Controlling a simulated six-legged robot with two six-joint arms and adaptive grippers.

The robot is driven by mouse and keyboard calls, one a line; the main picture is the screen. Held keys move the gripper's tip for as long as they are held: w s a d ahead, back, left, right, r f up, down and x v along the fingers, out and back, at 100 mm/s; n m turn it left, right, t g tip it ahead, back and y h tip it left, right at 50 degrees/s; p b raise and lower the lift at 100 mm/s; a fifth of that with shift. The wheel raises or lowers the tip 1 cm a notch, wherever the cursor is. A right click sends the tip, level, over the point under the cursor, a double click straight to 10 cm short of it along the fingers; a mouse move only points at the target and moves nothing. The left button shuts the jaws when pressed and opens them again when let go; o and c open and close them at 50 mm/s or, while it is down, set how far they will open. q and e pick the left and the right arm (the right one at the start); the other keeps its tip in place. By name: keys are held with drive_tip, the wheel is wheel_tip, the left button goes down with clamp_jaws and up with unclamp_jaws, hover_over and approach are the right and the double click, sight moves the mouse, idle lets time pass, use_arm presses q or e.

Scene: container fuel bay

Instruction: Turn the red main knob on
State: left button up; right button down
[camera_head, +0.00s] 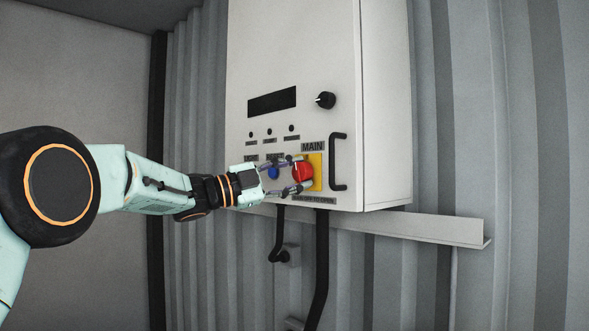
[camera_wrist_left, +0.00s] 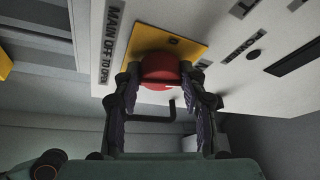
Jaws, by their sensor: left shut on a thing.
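The red main knob (camera_head: 302,172) sits on a yellow plate (camera_head: 317,172) under the MAIN label, low on the front of a pale cabinet (camera_head: 380,120). My left gripper (camera_head: 298,174) reaches in from the left, its fingers on either side of the knob. In the left wrist view the red knob (camera_wrist_left: 160,70) lies between the two fingertips (camera_wrist_left: 163,80), and the gripper is shut on it. The fingers cover part of the knob's sides. The knob's exact turned position is hard to tell. My right gripper is not in view.
A blue button (camera_head: 273,172) is just left of the knob, partly behind a finger. A black handle (camera_head: 338,162) stands out to its right. A black knob (camera_head: 326,100) and a dark display (camera_head: 272,101) are above. Cables (camera_head: 320,265) hang below the cabinet past a ledge (camera_head: 430,228).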

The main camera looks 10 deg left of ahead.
use_arm(q)
drive_tip(key=shift+r+m+g+p, duration=0.1)
drive_tip(key=shift+m+g+p, duration=0.4)
drive_tip(key=shift+m, duration=0.8)
drive_tip(key=shift+y, duration=0.3)
drive_tip(key=o, duration=1.1)
drive_tip(key=shift+o, duration=0.2)
drive_tip(key=shift+s+a, duration=0.15)
drive_tip(key=shift+a, duration=0.1)
drive_tip(key=v, duration=1.1)
drive_tip(key=shift+s+a, duration=0.2)
drive_tip(key=shift+a, duration=0.05)
